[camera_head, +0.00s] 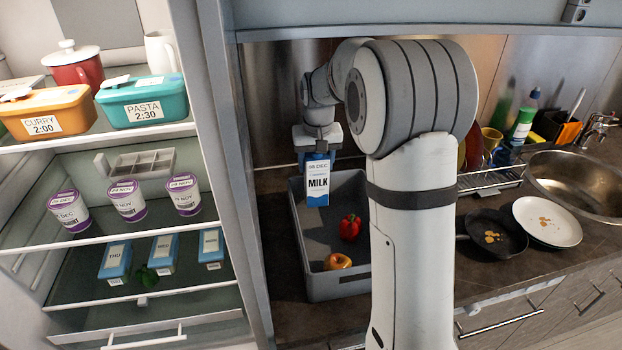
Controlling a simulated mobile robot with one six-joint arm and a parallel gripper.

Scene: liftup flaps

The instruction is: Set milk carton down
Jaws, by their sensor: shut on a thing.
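The milk carton (317,185) is blue and white, with a "MILK" label and a date on its front. My gripper (317,152) is shut on its top and holds it upright, above or inside the grey crate (340,286) on the counter. Whether the carton touches the crate's floor I cannot tell. The fingertips are small and partly hidden behind the carton's top. My own arm covers the crate's right side.
A red pepper (350,227) and an apple (338,261) lie in the crate. The open fridge (225,180) stands at the left with tubs and cartons. At the right are a pan (480,237), a plate (540,208), a sink (570,172) and a dish rack (485,182).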

